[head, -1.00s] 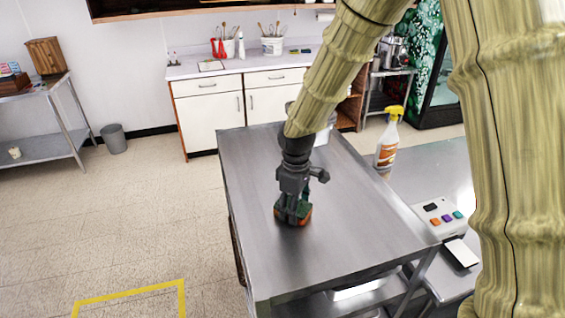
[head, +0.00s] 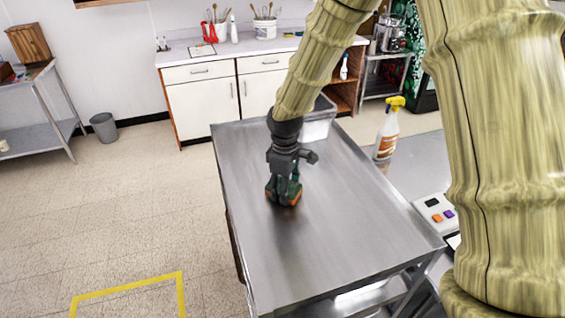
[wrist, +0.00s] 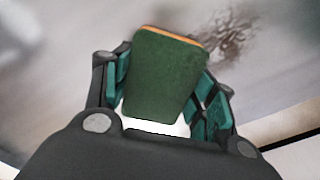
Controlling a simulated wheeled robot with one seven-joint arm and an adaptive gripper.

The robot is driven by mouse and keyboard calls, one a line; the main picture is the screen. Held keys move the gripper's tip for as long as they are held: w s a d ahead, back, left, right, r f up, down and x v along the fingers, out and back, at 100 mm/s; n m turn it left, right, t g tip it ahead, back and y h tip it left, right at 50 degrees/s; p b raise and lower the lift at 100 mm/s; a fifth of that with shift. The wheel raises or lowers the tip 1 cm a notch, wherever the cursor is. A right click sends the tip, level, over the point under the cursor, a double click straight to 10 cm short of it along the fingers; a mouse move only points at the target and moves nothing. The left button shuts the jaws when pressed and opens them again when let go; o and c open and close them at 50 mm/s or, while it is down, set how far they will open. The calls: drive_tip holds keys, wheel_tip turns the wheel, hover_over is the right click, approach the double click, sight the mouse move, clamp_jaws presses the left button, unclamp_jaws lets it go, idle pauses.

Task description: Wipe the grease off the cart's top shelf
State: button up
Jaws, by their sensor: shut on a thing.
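The cart's top shelf (head: 350,225) is a bare brushed-metal surface below my arm. My gripper (head: 284,192) is shut on a sponge (head: 292,194) with a dark green face and an orange edge. The sponge is at the shelf surface, left of the middle; I cannot tell if it presses on it. In the wrist view the sponge (wrist: 160,75) sits between the teal finger pads. A dark brownish grease smear (wrist: 230,38) shows on the shelf just beyond the sponge at upper right. In the head view I cannot make out the smear clearly.
A clear bin (head: 319,122) stands at the shelf's far end, partly behind my arm. To the right are a spray bottle (head: 387,133) with a yellow head and a white button box (head: 437,213) on a lower metal surface. A grey waste bin (head: 104,127) stands on the floor.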

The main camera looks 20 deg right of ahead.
drive_tip(key=r, duration=0.2)
drive_tip(key=r+p, duration=0.1)
drive_tip(key=shift+s+r, duration=0.3)
drive_tip(key=shift+r, duration=0.05)
drive_tip(key=shift+w+r, duration=0.3)
drive_tip(key=shift+r, duration=0.55)
drive_tip(key=shift+s+a+r, duration=0.1)
drive_tip(key=shift+s+r, duration=0.15)
drive_tip(key=shift+r, duration=0.8)
drive_tip(key=shift+w+f, duration=0.1)
drive_tip(key=shift+w, duration=0.05)
